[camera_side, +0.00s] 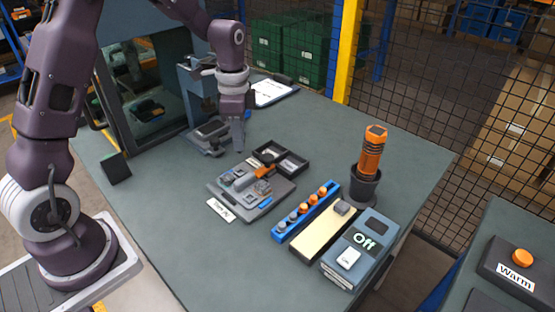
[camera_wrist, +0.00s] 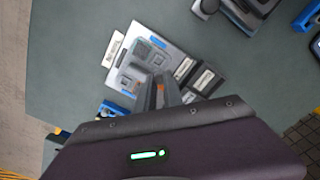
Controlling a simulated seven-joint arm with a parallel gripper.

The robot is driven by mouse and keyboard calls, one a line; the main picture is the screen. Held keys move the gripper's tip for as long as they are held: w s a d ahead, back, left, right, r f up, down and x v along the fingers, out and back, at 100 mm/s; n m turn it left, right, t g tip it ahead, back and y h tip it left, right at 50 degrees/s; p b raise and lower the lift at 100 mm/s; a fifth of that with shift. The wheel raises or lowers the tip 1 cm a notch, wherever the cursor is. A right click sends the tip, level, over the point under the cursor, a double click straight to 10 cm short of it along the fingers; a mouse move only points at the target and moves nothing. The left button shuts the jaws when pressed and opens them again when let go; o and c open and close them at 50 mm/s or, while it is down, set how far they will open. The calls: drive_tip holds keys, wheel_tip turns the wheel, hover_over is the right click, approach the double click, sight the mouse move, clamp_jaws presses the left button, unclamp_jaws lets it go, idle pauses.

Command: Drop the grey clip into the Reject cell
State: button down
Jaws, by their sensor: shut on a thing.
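My gripper (camera_side: 238,143) points down behind the grey fixture plate (camera_side: 222,188), above the table. Its fingers are close together around something small and grey at the tips, which I take for the grey clip; its outline is mostly hidden. In the wrist view my gripper (camera_wrist: 160,88) covers part of the plate, and the held thing cannot be made out clearly. A black tray with two cells (camera_side: 296,157) stands beside the plate's far edge, and it also shows in the wrist view (camera_wrist: 218,88). The cells carry white labels too small to read, so I cannot tell which is Reject.
A blue rack (camera_side: 283,231) with orange-topped pegs, an Off switch box (camera_side: 340,275) and a black cup (camera_side: 365,185) with an orange tool stand right. A glass-doored cabinet (camera_side: 140,85) stands behind left. The front table is clear.

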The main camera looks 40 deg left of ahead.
drive_tip(key=w+d+f, duration=0.3)
drive_tip(key=w+d, duration=0.5)
drive_tip(key=w, duration=0.4)
drive_tip(key=shift+w+a+f, duration=0.1)
drive_tip(key=shift+f, duration=1.15)
drive_tip(key=shift+w+a+f, duration=0.1)
drive_tip(key=shift+f, duration=1.1)
drive_tip(key=c, duration=1.4)
unclamp_jaws()
wheel_tip(320, 180, up, 7)
drive_tip(key=shift+r, duration=0.1)
